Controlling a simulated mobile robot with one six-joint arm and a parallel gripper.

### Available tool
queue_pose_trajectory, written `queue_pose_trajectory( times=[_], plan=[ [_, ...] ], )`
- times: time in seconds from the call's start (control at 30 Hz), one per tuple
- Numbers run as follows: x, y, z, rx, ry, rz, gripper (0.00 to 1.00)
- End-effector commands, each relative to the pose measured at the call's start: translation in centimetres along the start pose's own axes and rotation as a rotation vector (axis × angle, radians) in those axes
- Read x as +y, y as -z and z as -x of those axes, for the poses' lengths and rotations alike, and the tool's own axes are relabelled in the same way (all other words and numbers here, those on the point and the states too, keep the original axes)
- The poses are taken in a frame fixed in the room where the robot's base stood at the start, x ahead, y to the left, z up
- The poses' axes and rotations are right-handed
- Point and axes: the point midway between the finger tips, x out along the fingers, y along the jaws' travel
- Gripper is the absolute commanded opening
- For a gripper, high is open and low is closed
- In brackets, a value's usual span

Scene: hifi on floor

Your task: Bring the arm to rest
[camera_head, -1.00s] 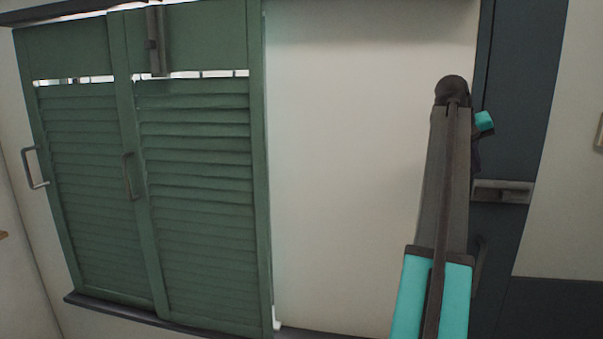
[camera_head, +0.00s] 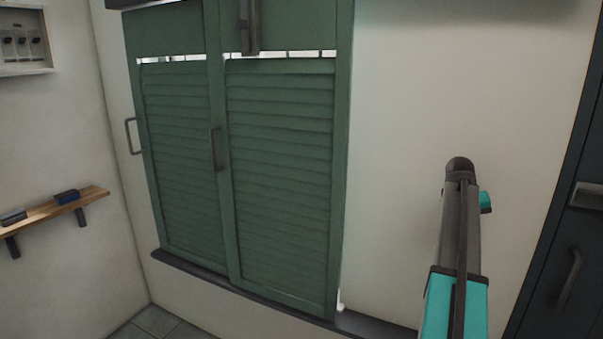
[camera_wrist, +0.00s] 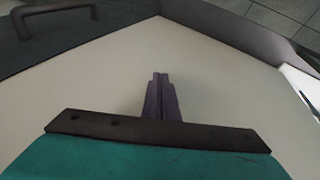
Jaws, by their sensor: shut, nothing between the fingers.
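My arm (camera_head: 459,250) rises at the right of the head view, its dark and teal links in front of a pale wall. In the wrist view my gripper (camera_wrist: 160,78) is shut, its dark fingers together with nothing between them. Behind the fingers is a plain pale surface, and they hold no object. In the head view the gripper itself is mostly hidden behind the arm; only a small teal part shows to the right of the upper joint.
Green louvred shutters (camera_head: 280,170) with handles stand left of my arm. A wooden shelf (camera_head: 50,210) with small items is on the left wall. A dark door or cabinet (camera_head: 565,250) with a handle is at the right. Pale wall lies between the shutters and it.

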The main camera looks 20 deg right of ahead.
Motion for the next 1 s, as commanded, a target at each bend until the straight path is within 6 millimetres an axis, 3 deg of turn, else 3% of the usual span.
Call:
queue_pose_trajectory(
  times=[0.03, 0.47, 0.77, 1.0],
  plan=[
    [-2.1, -0.6, -1.3, -0.009, 0.012, 0.020, 0.00],
    [-18.2, -5.8, -9.9, -0.081, 0.106, 0.165, 0.00],
    [-28.6, -11.9, -14.8, -0.139, 0.163, 0.265, 0.00],
    [-35.8, -18.0, -18.1, -0.190, 0.199, 0.344, 0.00]
  ],
)
